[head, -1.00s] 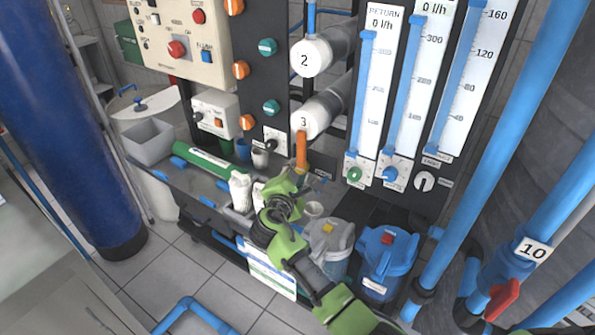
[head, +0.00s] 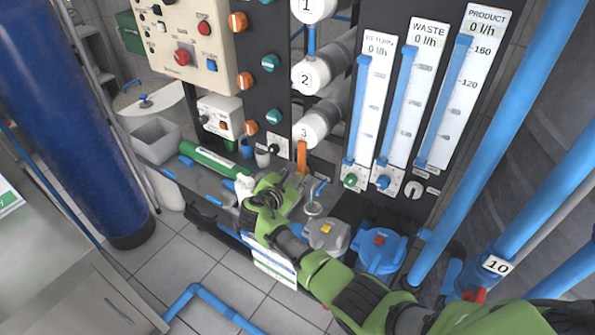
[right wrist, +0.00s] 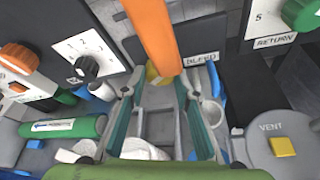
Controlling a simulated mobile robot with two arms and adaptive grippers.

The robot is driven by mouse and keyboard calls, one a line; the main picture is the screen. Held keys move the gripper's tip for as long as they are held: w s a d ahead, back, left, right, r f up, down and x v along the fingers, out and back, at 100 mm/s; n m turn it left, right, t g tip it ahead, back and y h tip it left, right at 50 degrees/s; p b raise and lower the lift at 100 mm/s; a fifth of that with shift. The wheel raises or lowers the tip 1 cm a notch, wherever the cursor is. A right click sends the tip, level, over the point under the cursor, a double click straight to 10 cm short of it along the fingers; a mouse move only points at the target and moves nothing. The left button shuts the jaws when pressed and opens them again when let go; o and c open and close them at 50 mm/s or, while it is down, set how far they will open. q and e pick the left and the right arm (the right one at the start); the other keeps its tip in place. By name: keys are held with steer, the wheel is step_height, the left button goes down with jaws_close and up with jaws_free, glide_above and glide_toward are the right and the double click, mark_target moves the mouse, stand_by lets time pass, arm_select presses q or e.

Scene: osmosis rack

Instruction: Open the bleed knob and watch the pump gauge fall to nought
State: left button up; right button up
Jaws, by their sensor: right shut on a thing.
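The bleed knob is an orange lever (head: 302,157) standing upright below the white tube marked 3. In the right wrist view the orange lever (right wrist: 155,38) rises from a brass-coloured fitting, beside a BLEED label (right wrist: 202,60). My right gripper (head: 294,181) reaches in from the lower right. In the right wrist view its fingers (right wrist: 157,85) are on both sides of the lever's lower end and shut on it; the exact contact is hard to see. I cannot pick out the pump gauge in these views. My left gripper is not in view.
Flow meters (head: 374,100) at the right read 0 l/h on RETURN and WASTE. A grey lid (right wrist: 282,145) marked VENT and a blue canister (head: 378,250) stand close to the right gripper. A green cylinder (head: 210,160) lies left. Open tiled floor is at the front left.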

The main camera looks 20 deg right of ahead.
stand_by(0.5)
steer(key=o, duration=1.1)
steer(key=v, duration=0.7)
steer(key=shift+s+a, duration=0.2)
